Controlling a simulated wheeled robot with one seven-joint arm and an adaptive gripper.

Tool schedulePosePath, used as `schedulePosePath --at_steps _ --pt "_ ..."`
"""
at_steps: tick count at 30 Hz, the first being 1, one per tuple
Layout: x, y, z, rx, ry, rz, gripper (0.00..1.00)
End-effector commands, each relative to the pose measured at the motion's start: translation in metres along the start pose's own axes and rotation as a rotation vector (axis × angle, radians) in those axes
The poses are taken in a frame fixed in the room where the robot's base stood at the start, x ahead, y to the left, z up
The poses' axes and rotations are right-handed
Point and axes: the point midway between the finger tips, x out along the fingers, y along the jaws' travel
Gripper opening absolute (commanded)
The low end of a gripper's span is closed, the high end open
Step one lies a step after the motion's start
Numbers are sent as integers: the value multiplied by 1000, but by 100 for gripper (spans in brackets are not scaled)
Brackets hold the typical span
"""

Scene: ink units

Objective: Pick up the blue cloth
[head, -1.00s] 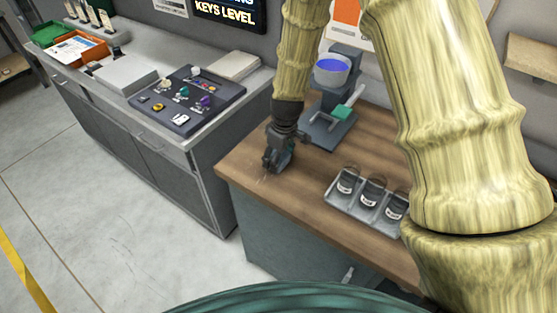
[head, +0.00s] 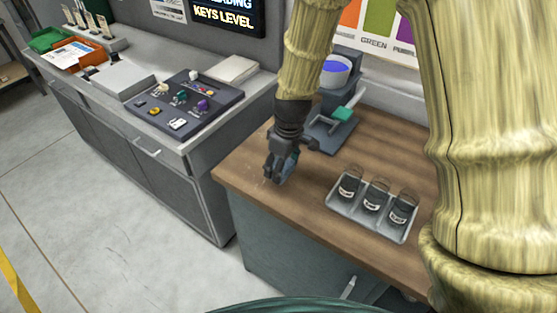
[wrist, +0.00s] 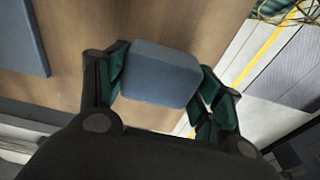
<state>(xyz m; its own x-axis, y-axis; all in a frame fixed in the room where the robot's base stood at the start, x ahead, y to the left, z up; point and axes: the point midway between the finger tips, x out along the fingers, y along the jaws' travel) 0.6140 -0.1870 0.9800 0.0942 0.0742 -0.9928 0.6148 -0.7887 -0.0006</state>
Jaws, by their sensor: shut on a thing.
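The blue cloth (wrist: 160,72) shows in the wrist view as a folded, block-like blue-grey piece. It sits between the two fingers of my gripper (wrist: 158,85), which touch it on both sides. In the head view my gripper (head: 278,172) points down over the left end of the wooden worktop (head: 320,218). The cloth is mostly hidden by the fingers there. I cannot tell from these views how far it is above the wood.
A grey tray with three dark jars (head: 371,203) stands right of my gripper. A grey cabinet with a dark panel (head: 185,103) is at left, across a gap.

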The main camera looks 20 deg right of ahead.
Motion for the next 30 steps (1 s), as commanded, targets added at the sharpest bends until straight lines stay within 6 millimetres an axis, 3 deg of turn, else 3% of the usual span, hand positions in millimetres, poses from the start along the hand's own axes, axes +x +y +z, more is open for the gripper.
schedulePosePath --at_steps 6,13,29,30 --pt "-6 -36 35 -2 1 0 50" --pt "-14 -62 60 -1 0 0 50" --pt "-18 -74 71 -1 1 0 50" --pt "-18 -73 71 -1 1 0 63"
